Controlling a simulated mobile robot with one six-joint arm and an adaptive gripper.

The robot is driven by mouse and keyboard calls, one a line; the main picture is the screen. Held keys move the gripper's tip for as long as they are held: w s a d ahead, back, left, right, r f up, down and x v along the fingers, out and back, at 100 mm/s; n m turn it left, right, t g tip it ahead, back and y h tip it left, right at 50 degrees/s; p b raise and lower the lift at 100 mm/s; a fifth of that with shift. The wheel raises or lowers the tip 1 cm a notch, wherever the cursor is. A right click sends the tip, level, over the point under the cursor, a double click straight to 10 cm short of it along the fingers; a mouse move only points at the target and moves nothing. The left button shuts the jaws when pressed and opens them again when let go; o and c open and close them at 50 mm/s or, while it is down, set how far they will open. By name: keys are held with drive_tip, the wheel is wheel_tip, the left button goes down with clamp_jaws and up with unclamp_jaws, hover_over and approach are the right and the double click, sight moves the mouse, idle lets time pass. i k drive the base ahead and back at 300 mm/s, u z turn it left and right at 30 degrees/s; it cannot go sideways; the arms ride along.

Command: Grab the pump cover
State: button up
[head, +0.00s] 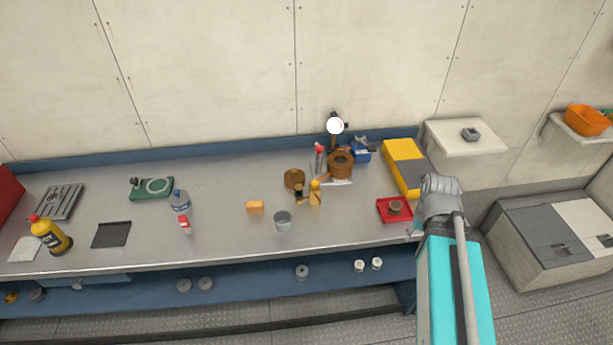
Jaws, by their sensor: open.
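A round bronze-brown part (294,178), which looks like the pump cover, lies on the metal workbench (230,225), left of a larger bronze ring-shaped body (341,162). The larger body has a dark centre and sits on a pale sheet. Small bottles stand close to the right and front of the smaller part. I cannot tell for certain which one is the pump cover. My teal and grey arm rises at the lower right, in front of the bench's right end. No gripper fingers show, and the bronze parts are well to the arm's left.
A red tray (394,210) with a small round part and a yellow-grey case (404,167) sit near the bench's right end. An orange block (255,207) and metal cup (283,221) stand in front. The bench's middle left is fairly clear.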

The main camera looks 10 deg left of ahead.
sight(292, 176)
drive_tip(key=z, duration=0.1)
drive_tip(key=k, duration=0.85)
drive_tip(key=u, duration=0.8)
drive_tip(key=i, duration=1.05)
